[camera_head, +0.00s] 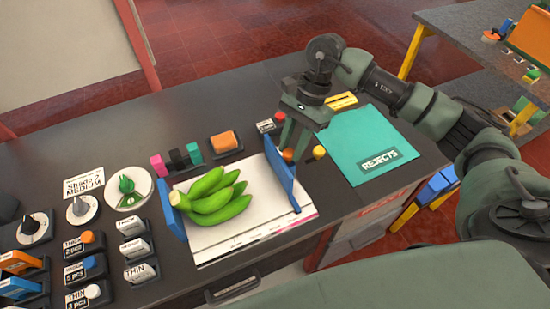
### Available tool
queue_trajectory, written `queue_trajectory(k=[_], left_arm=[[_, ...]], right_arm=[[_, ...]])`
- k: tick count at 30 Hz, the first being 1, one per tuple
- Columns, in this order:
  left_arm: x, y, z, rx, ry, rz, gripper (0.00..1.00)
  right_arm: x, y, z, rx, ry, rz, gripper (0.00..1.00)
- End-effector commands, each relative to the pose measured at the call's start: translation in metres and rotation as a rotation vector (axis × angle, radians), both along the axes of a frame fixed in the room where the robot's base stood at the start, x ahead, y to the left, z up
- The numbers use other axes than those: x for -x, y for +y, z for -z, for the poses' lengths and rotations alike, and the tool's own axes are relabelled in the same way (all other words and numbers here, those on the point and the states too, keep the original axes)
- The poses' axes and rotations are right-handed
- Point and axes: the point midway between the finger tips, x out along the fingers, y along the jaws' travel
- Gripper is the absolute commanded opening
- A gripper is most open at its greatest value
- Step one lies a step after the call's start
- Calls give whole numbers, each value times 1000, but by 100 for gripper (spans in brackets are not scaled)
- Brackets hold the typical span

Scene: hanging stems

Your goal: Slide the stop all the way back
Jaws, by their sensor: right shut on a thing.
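A blue upright plate (281,174), which looks like the stop, stands along the right side of a white board (240,236). A second blue plate (173,216) stands at the board's left side. My right gripper (291,148) is low beside the right blue plate, shut at a small orange knob (288,155) close to that plate. The fingers partly hide the knob, and its join to the plate cannot be seen. A bunch of green bananas (213,197) lies on the board between the plates. My left gripper is not in view.
A yellow knob (319,152) sits just right of the gripper. A teal REJECTS mat (362,145) lies further right.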

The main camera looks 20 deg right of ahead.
Motion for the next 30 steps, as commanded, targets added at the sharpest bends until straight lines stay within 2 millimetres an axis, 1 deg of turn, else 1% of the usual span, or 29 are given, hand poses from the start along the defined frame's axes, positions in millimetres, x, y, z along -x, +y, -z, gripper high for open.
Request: queue_trajectory(k=[1,10,11,12,20,23,26,30], left_arm=[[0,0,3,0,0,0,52],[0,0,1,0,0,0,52],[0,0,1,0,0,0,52],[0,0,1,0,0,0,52],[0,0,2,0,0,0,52],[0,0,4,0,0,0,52],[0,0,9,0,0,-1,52],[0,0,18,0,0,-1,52]], right_arm=[[-1,-3,0,0,-5,2,0],[-1,-4,-2,-2,-4,1,0],[-1,-4,-2,-2,-4,1,34],[-1,-4,-2,-2,-4,1,37],[0,-4,-1,0,-1,0,37],[-1,-5,-4,-1,-2,1,37],[-4,-10,-14,0,-4,2,37],[-8,-18,-37,0,-5,2,37]])
